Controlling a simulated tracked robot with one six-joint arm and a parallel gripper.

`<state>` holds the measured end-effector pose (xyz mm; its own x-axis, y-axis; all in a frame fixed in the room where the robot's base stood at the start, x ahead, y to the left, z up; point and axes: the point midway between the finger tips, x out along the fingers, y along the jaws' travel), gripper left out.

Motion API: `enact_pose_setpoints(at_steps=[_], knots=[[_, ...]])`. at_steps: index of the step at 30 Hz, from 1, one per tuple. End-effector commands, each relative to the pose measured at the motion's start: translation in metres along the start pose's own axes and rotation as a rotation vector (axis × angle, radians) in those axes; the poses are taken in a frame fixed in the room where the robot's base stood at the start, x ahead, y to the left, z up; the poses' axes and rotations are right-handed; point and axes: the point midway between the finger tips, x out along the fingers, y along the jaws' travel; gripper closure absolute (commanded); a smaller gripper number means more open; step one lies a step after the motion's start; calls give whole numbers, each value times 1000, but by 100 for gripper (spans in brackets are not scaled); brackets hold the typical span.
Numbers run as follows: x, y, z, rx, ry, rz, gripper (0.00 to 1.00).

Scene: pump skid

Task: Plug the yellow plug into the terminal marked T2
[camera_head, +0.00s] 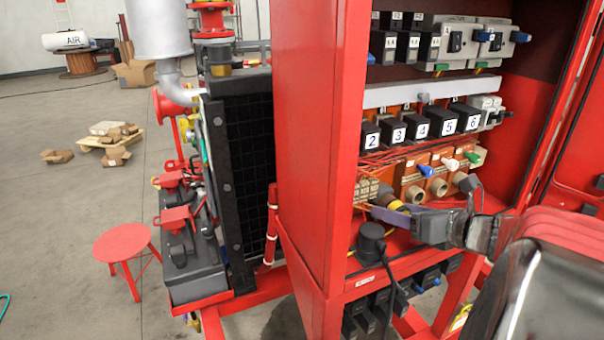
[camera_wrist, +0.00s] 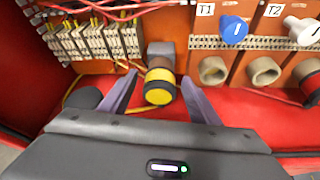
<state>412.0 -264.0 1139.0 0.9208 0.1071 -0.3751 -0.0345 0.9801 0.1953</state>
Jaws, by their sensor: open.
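The yellow plug (camera_wrist: 160,80), with a dark band and a yellow round end, stands against a grey block (camera_wrist: 160,50) in the wrist view. It also shows in the head view (camera_head: 385,196), partly hidden by a finger. My gripper (camera_wrist: 158,82) is open, with one purple-grey finger on each side of the plug; I cannot tell whether they touch it. In the head view, my gripper (camera_head: 400,212) reaches into the red cabinet. The T2 label (camera_wrist: 272,10) sits beside a white lever (camera_wrist: 302,30). A round beige socket (camera_wrist: 263,71) lies below it.
The T1 label (camera_wrist: 205,9), with a blue lever (camera_wrist: 234,30) and socket (camera_wrist: 213,70), lies between the plug and T2. Terminal blocks (camera_wrist: 95,42) with wires stand left. A black plug with a cable (camera_head: 371,240) stands near the cabinet's front edge.

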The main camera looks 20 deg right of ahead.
Motion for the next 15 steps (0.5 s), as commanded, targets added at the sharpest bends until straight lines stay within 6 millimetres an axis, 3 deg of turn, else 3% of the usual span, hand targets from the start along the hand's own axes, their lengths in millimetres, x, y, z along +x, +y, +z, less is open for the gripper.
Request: enact_pose_setpoints(at_steps=[6, 15], knots=[[0, 0, 0, -1, 0, 0, 45], [0, 0, 0, -1, 0, 0, 66]])
